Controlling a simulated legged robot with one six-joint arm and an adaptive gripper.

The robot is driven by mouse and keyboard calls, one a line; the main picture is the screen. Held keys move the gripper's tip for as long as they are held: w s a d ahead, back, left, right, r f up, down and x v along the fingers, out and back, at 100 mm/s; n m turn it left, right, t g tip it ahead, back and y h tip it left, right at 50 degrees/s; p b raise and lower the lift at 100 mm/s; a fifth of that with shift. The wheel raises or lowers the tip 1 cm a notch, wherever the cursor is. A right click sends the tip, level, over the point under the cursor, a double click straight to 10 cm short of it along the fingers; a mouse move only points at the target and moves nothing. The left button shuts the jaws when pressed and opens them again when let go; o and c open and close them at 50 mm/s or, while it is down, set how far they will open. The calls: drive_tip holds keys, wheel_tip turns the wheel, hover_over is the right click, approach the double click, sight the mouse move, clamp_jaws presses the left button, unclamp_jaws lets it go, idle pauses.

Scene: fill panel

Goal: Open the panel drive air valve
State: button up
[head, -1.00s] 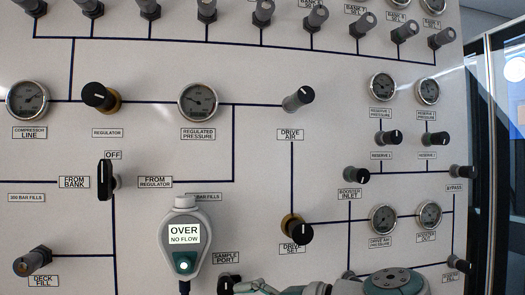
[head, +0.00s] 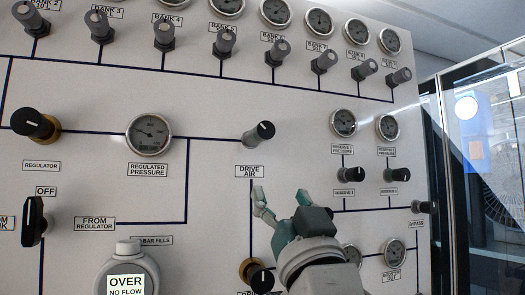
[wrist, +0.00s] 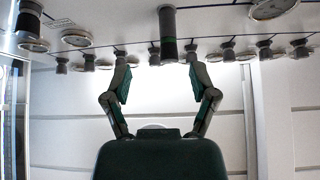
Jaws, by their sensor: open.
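The drive air valve (head: 258,133) is a grey knob with a black cap on the white panel, above its "DRIVE AIR" label (head: 250,171) in the head view. My gripper (head: 280,196) is below and to the right of it, apart from it, with its two fingers spread and nothing between them. In the wrist view my gripper (wrist: 157,62) also shows open. A grey knob with a dark end (wrist: 168,37) stands ahead, between the finger lines and beyond the tips.
The drive set knob (head: 257,276) is below the label, close to my arm. The regulated pressure gauge (head: 148,134) is to the left. Reserve knobs (head: 351,174) are to the right. A row of bank knobs (head: 280,50) runs above.

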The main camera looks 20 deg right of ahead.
sight(266, 135)
drive_tip(key=shift+n+t+y, duration=0.7)
drive_tip(key=shift+n+t, duration=0.1)
drive_tip(key=w+r, duration=0.2)
drive_tip(key=r, duration=0.1)
drive_tip(key=w+r, duration=0.1)
drive_tip(key=r, duration=0.3)
drive_tip(key=w+r, duration=0.2)
drive_tip(key=r, duration=0.1)
drive_tip(key=shift+w+a+r, duration=0.15)
drive_tip(key=shift+w+a, duration=0.2)
clamp_jaws()
